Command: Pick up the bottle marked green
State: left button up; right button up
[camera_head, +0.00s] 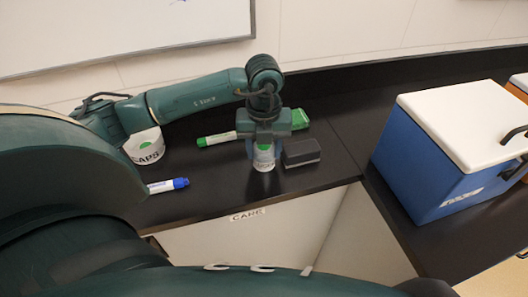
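A small whitish bottle (264,161) with a green mark near its top stands upright on the black counter, close to its front edge. My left gripper (265,149) points down over it from above, with one finger on each side of the bottle. The gripper body hides the bottle's top. I cannot tell whether the fingers press on the bottle or stand slightly apart from it. The bottle appears to rest on the counter. My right gripper is not in view.
A dark block (302,153) lies just right of the bottle. A green-and-white marker (217,139) and a green object (300,119) lie behind. A blue-capped marker (168,185) and a white tub marked "CAPS" (146,147) are left. A blue cooler (420,165) stands right.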

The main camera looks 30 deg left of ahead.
pick_arm(q)
jog(key=c, duration=0.3)
